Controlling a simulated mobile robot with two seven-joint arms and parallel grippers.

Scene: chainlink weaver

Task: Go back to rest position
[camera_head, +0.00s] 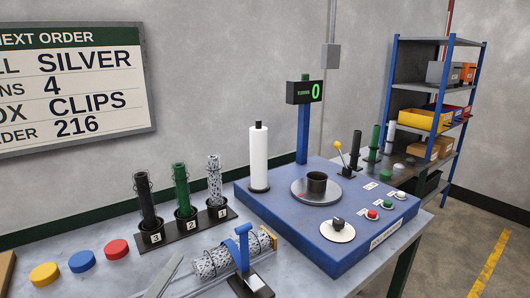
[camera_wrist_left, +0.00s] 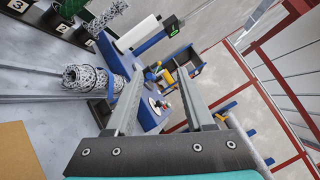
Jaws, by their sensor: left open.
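My left gripper (camera_head: 164,275) shows at the bottom of the head view as a grey finger over the light bench, left of the mesh roll. In the left wrist view my left gripper (camera_wrist_left: 160,72) has its two fingers apart with nothing between them. The wire mesh roll (camera_head: 212,262) lies on the bench beside a blue upright lever (camera_head: 243,248). It also shows in the left wrist view (camera_wrist_left: 88,80), left of the fingers and apart from them. My right gripper is in neither view.
A blue machine (camera_head: 280,205) with a round plate stands right of the roll. A rack holds black, green and silver mesh tubes (camera_head: 214,180). Yellow, blue and red discs (camera_head: 82,261) lie at the front left. A blue shelf (camera_head: 392,75) stands at the back right.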

